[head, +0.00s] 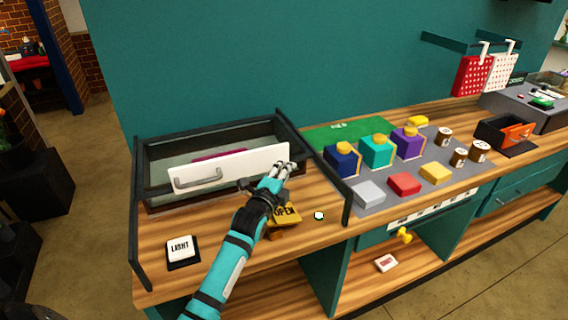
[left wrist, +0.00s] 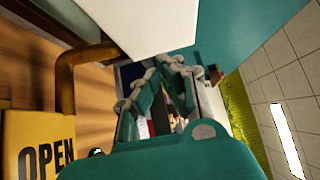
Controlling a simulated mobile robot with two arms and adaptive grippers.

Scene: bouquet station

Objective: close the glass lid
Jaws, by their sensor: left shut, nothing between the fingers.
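A dark-framed case (head: 150,187) stands on the wooden counter at the left, with a pale greenish interior. A white panel with a grey handle (head: 225,166) stands along its front; I cannot tell whether this is the lid or a separate glass pane. My left gripper (head: 286,168) is at the right end of the panel, shut and empty. In the left wrist view the fingertips (left wrist: 170,68) are just below the white panel's edge (left wrist: 150,22); contact cannot be told. My right gripper is not in view.
A yellow OPEN sign (head: 287,215) is beside my left wrist. A LIGHT button (head: 180,248) is at the counter's front left. A dark divider (head: 325,180) stands right of the case. Beyond it, coloured boxes (head: 376,150) and jars (head: 459,157) stand on a grey mat (head: 372,208).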

